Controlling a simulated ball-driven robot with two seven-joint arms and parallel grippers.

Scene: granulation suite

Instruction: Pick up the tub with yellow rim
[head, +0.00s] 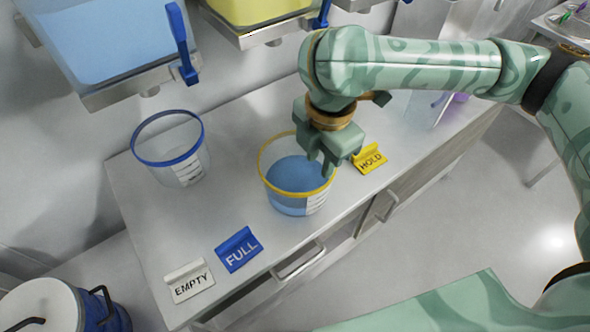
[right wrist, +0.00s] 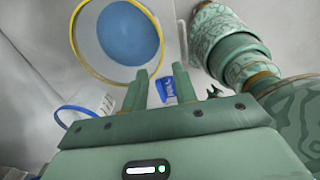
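The tub with the yellow rim (head: 284,203) stands upright on the grey counter, with blue contents and a white label. It also shows from above in the right wrist view (right wrist: 89,38). My right gripper (head: 322,167) is over the right side of this tub's mouth, pointing down and hiding part of the rim. In the right wrist view its two fingers (right wrist: 151,70) are apart with no object between them, and the yellow rim passes close to the left finger. I cannot tell whether they touch.
A clear tub with a blue rim (head: 190,166) stands left on the counter (head: 225,205). Signs read FULL (head: 239,250), EMPTY (head: 189,281) and HOLD (head: 370,160). Hoppers with blue handles (head: 181,43) hang above. A white-lidded drum (head: 45,306) is at lower left.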

